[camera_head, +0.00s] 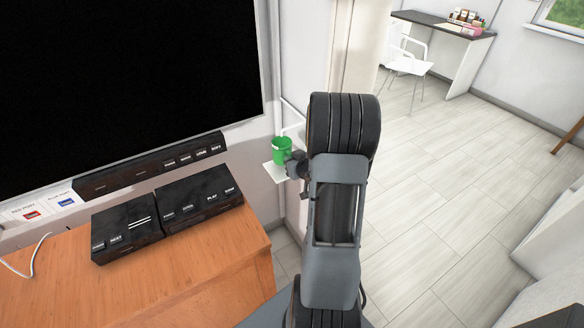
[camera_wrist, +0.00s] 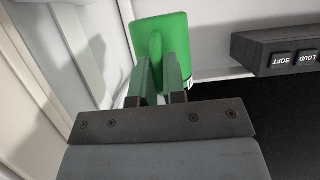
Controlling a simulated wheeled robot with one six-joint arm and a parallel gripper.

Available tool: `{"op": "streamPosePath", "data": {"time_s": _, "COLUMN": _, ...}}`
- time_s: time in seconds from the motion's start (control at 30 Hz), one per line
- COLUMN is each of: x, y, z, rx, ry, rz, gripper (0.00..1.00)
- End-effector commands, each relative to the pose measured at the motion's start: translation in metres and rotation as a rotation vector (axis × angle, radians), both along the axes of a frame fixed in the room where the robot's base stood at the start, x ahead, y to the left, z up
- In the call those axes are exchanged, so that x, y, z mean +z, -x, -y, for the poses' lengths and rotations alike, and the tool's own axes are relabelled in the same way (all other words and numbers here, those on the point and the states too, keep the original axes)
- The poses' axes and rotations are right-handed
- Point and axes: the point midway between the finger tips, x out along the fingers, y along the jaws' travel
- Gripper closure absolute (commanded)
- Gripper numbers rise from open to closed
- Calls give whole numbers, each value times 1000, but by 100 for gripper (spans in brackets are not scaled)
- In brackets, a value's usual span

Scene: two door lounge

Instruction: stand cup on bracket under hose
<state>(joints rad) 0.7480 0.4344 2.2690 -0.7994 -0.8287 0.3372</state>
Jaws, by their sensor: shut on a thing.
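The green cup (camera_head: 281,149) is upright by the wall, right of the black screen. My gripper (camera_head: 294,163) is shut on it from the right side. In the wrist view the cup (camera_wrist: 160,32) shows between the two fingers of my gripper (camera_wrist: 159,70). A small white bracket (camera_head: 272,172) sticks out from the wall below the cup. The cup appears over the bracket; I cannot tell if its base touches it. A thin white pipe or hose (camera_head: 292,109) runs along the wall just above and right of the cup.
A wooden cabinet (camera_head: 200,275) with black button boxes (camera_head: 168,212) stands at the left, below the screen (camera_head: 120,80). A dark button bar (camera_wrist: 280,48) is near my gripper on the right in the wrist view. Open floor (camera_head: 430,190) lies to the right.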

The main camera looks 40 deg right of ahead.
Motion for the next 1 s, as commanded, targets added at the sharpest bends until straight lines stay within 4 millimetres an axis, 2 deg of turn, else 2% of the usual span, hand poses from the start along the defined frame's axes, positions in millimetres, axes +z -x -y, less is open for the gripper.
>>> {"op": "streamPosePath", "data": {"time_s": 0.3, "x": -34, "y": 1, "z": 0, "rx": 1, "ry": -1, "rz": -1, "gripper": 100}}
{"op": "streamPosePath", "data": {"time_s": 0.67, "x": -37, "y": 1, "z": 0, "rx": 0, "ry": 0, "rz": 0, "gripper": 100}}
{"op": "streamPosePath", "data": {"time_s": 0.7, "x": -38, "y": 1, "z": 0, "rx": 0, "ry": 0, "rz": -1, "gripper": 88}}
{"op": "streamPosePath", "data": {"time_s": 0.93, "x": -36, "y": 1, "z": 0, "rx": 0, "ry": 0, "rz": -1, "gripper": 66}}
{"op": "streamPosePath", "data": {"time_s": 1.0, "x": -36, "y": 1, "z": 0, "rx": 0, "ry": 0, "rz": -1, "gripper": 63}}
